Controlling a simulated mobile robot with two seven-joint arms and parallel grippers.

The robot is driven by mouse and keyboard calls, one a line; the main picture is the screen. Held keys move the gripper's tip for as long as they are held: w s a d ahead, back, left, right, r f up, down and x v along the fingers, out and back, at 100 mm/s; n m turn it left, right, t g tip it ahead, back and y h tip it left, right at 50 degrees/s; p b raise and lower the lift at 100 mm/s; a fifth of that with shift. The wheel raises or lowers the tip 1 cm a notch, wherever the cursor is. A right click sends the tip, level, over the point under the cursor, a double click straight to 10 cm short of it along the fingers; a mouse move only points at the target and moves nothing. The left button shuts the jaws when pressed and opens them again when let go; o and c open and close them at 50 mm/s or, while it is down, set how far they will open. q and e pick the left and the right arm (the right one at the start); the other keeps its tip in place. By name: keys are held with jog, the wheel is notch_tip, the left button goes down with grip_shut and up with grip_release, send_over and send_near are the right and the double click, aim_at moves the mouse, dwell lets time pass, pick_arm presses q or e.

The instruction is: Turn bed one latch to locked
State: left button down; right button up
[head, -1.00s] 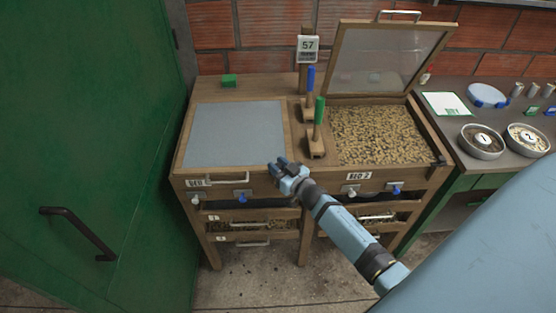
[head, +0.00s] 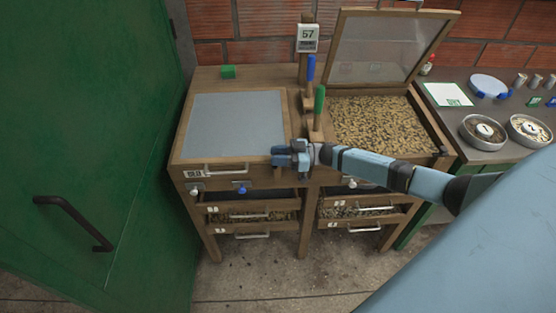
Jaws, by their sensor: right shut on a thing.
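Bed one (head: 236,126) is the left wooden box, its grey lid down. My right gripper (head: 282,155) is at the front right corner of bed one, its fingers pointing left. It is shut on a small part there, which appears to be the bed one latch; the fingers hide it, so its angle cannot be read. A similar small dark latch (head: 443,150) shows at the front right corner of bed two. My left gripper is not in view.
Bed two (head: 380,125) stands open, its glazed lid (head: 388,50) raised. Green (head: 319,105) and blue (head: 311,72) handled tools stand between the beds. Drawers lie below. A green door (head: 80,150) is close on the left. A side table with bowls (head: 484,131) is right.

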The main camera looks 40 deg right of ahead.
jog(key=shift+n+g+y+b, duration=0.75)
jog(key=shift+n+g, duration=0.15)
jog(key=shift+g, duration=0.3)
jog(key=shift+a, duration=0.1)
jog(key=o, duration=0.8)
jog(key=shift+o, duration=0.2)
jog(key=shift+r, duration=0.55)
notch_tip(320, 180, up, 19)
jog(key=shift+a, duration=0.15)
